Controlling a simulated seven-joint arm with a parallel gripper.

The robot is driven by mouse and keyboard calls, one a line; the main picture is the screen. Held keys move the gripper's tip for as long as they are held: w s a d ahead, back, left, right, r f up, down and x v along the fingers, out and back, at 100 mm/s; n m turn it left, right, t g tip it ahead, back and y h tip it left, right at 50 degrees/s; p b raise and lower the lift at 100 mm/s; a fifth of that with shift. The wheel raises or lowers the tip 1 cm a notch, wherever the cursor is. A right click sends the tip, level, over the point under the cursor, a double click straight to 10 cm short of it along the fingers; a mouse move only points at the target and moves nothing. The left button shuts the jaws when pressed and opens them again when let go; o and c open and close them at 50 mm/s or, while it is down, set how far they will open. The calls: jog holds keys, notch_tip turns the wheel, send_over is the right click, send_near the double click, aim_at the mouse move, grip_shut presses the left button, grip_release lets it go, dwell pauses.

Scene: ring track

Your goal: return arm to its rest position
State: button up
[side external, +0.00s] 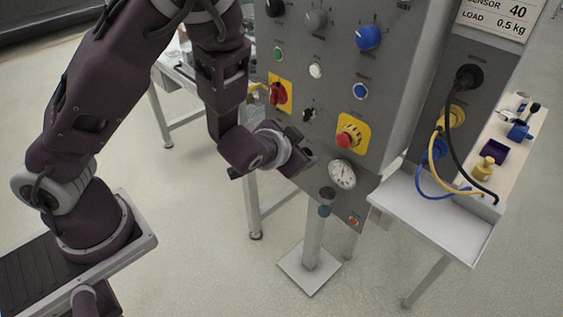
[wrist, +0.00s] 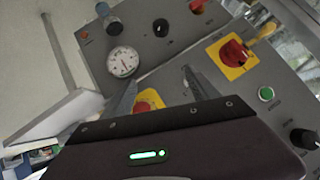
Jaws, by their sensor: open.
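My gripper (side external: 304,158) is at the lower part of the grey control panel (side external: 325,85) in the side external view, left of the round gauge and below the red rotary switch. In the wrist view my gripper (wrist: 160,95) shows two fingers spread apart with nothing held between them. The panel (wrist: 175,75) fills the view beyond the fingers. A yellow plate with a red knob (wrist: 146,102) shows partly between and behind the fingers. Whether the fingertips touch the panel cannot be told.
The gauge (side external: 342,173), the red emergency button (side external: 348,136) and the red switch (side external: 278,94) are close to my gripper. A white shelf (side external: 430,215) with plugged cables juts out at right. A post on a square base (side external: 310,266) stands below.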

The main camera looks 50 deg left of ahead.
jog(key=s+r+n+g+h, duration=0.2)
jog(key=s+r+g+h, duration=0.25)
jog(key=s+r, duration=1)
jog(key=s+a+r, duration=0.1)
jog(key=s+r, duration=0.1)
jog(key=s, duration=0.4)
jog(key=s+a+r, duration=0.1)
jog(key=s+r, duration=0.1)
jog(key=s, duration=0.4)
jog(key=shift+a+y, duration=0.4)
jog(key=shift+y, duration=0.05)
dwell(1.1)
